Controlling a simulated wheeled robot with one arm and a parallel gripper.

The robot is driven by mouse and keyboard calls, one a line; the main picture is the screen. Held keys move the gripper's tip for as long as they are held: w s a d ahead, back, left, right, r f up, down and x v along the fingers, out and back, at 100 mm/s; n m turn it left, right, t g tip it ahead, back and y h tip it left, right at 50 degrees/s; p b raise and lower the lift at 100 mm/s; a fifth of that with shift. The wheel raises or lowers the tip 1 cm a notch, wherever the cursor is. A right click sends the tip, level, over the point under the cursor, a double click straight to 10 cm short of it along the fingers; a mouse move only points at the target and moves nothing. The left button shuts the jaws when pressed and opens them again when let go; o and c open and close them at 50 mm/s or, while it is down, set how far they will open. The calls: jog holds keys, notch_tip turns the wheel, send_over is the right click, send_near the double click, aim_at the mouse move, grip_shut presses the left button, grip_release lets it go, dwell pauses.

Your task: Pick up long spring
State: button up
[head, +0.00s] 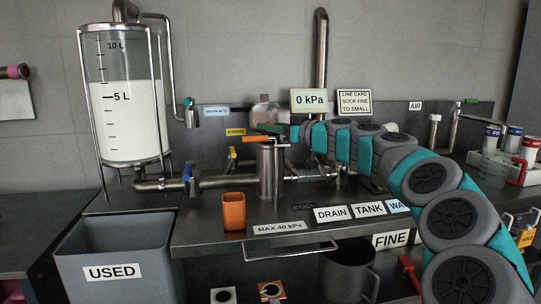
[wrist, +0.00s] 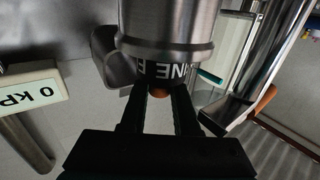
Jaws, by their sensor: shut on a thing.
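I cannot make out a long spring in either view. My gripper (wrist: 160,90) shows in the wrist view as two black fingers with a small round orange-brown thing (wrist: 159,94) between their tips; what it is I cannot tell. The fingertips are close to a steel cylinder (wrist: 168,25) with a dark lettered band. In the head view my arm reaches in from the right, and its end is by the top of the upright steel housing (head: 269,172) with an orange lever (head: 249,139). The fingertips are hard to make out there.
A glass tank (head: 128,120) of white liquid stands at left, above a grey bin (head: 112,262) marked USED. An orange cup (head: 234,212) stands on the steel bench (head: 205,232). A 0 kPa display (head: 309,101) is behind my arm. Pipes and valves crowd the bench.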

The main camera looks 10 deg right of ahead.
grip_shut()
dwell(1.0)
notch_tip(320, 180, up, 18)
jog(key=p, duration=0.1)
dwell(1.2)
